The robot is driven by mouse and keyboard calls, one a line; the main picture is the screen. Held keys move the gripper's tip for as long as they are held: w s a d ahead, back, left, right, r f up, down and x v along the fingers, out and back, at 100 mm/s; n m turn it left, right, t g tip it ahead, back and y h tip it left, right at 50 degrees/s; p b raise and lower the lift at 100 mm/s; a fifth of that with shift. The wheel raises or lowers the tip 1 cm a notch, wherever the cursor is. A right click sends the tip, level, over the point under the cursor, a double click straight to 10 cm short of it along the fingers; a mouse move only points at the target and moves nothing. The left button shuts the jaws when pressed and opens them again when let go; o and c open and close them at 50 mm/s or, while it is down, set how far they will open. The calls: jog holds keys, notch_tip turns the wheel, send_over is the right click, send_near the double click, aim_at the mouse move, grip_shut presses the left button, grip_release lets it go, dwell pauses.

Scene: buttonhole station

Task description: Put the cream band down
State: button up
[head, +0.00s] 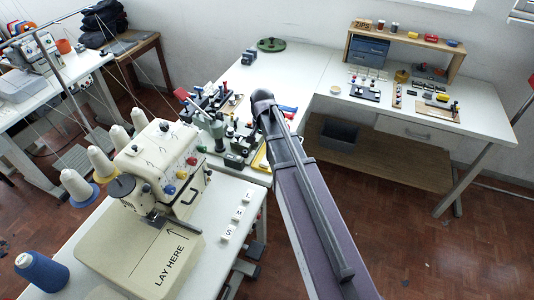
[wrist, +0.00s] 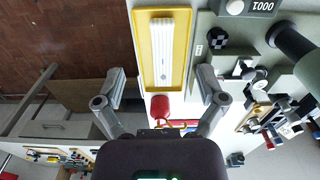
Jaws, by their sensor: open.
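My gripper (wrist: 161,73) is open, its two fingers wide apart in the wrist view. Nothing shows held between the fingers. Ahead of them a yellow tray (wrist: 138,50) lies on the white table, with pale, whitish strips (wrist: 161,42) side by side inside it. The cream band may be among these strips; I cannot tell which one. In the head view a bit of the yellow tray (head: 258,160) shows beside my arm. My gripper is hidden there by the arm.
A red-handled tool (wrist: 162,106) lies close to the fingers. Grey-green fixtures (wrist: 257,55) crowd the tray's right side in the wrist view; the floor drops away on its left. The overlock machine (head: 160,165) stands left of my arm in the head view.

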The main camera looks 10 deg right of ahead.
jog(key=s+n, duration=0.7)
jog(key=s, duration=0.8)
jog(key=shift+s, duration=0.3)
